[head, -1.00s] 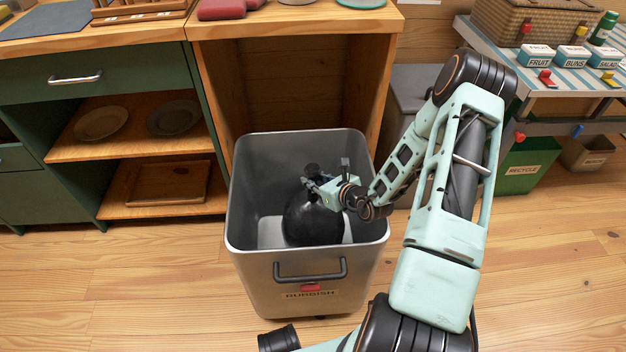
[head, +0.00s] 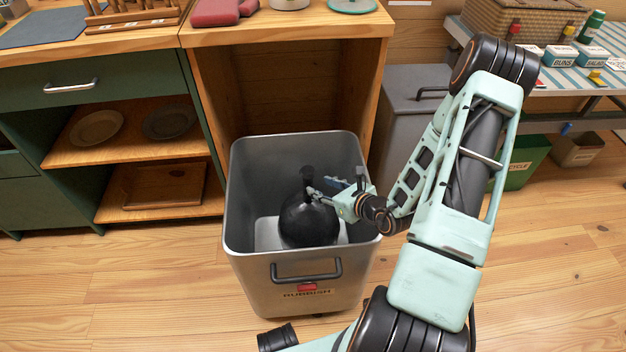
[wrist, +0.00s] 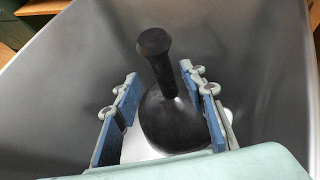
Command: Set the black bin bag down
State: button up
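The black bin bag (head: 308,221) is inside the grey metal rubbish bin (head: 237,200), with its knotted neck pointing up. It rests on the pale bin floor as far as I can see. My gripper (head: 312,190) reaches into the bin from the right, beside the bag's neck. In the wrist view the bag (wrist: 172,118) stands beyond and between the two blue-padded fingers of my gripper (wrist: 165,95). The fingers are spread apart, with gaps on both sides of the neck.
The bin's walls surround my gripper closely. A wooden counter (head: 290,30) stands behind the bin, and a grey lidded container (head: 405,110) stands behind right. A green recycle bin (head: 527,160) is further right. The floor left of the bin is clear.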

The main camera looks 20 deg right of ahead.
jog(key=v, duration=0.3)
jog(key=shift+s+r, duration=0.1)
jog(key=shift+s, duration=0.15)
jog(key=shift+p, duration=0.3)
